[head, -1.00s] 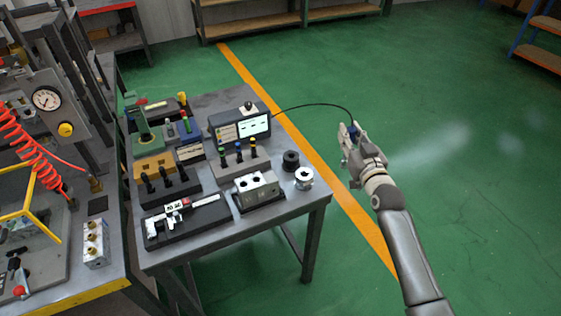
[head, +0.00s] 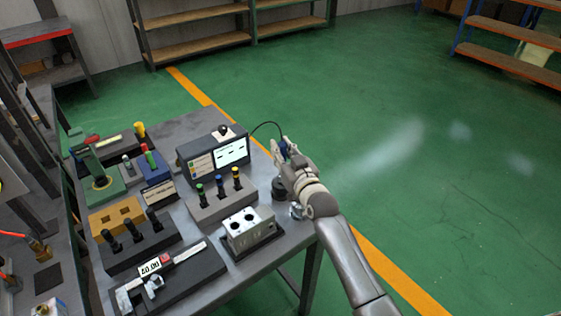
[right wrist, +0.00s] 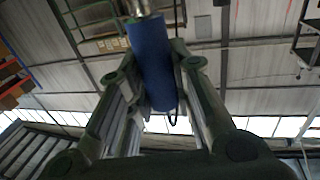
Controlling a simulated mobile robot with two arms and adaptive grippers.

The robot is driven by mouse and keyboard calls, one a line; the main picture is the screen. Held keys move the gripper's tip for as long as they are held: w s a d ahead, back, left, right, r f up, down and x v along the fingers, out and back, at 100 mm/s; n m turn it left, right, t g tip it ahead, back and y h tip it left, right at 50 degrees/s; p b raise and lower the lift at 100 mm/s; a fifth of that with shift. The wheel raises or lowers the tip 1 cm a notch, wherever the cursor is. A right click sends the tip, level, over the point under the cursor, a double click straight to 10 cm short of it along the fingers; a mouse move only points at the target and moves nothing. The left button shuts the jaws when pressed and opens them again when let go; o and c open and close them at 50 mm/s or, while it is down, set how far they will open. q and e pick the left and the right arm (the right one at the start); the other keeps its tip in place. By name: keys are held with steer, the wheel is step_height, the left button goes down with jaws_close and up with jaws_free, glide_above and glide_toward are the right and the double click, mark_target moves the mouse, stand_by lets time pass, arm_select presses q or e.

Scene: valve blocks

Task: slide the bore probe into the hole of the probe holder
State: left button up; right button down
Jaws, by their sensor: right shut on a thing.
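My right gripper (head: 282,152) is shut on the bore probe (head: 284,147), just beyond the table's right edge near the display unit. The probe has a blue handle. In the right wrist view the blue handle (right wrist: 151,65) sits between the fingers, with a metal end at the top of the picture. A thin black cable runs from it to the display unit (head: 215,153). I cannot tell for sure which block is the probe holder; an orange block (head: 117,215) with openings stands at the table's left. My left gripper is out of view.
A metal block with bores (head: 249,228), a stand with coloured-topped plugs (head: 222,205), a black stand with black pegs (head: 140,250) and a caliper (head: 163,268) crowd the table. A black ring (head: 279,188) lies close under my right gripper.

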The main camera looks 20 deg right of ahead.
step_height(320, 180, down, 3)
steer(key=shift+f, duration=0.35)
steer(key=c, duration=1.3)
jaws_free()
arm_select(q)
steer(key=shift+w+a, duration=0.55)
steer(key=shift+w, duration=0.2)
arm_select(e)
steer(key=shift+r, duration=0.15)
steer(key=shift+s, duration=0.25)
arm_select(q)
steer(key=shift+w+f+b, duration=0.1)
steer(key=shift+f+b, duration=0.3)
steer(key=shift+b, duration=0.05)
arm_select(e)
steer(key=s, duration=0.3)
steer(key=s+d, duration=0.1)
steer(key=s, duration=0.7)
steer(key=shift+s+d, duration=0.15)
steer(key=shift+s, duration=0.05)
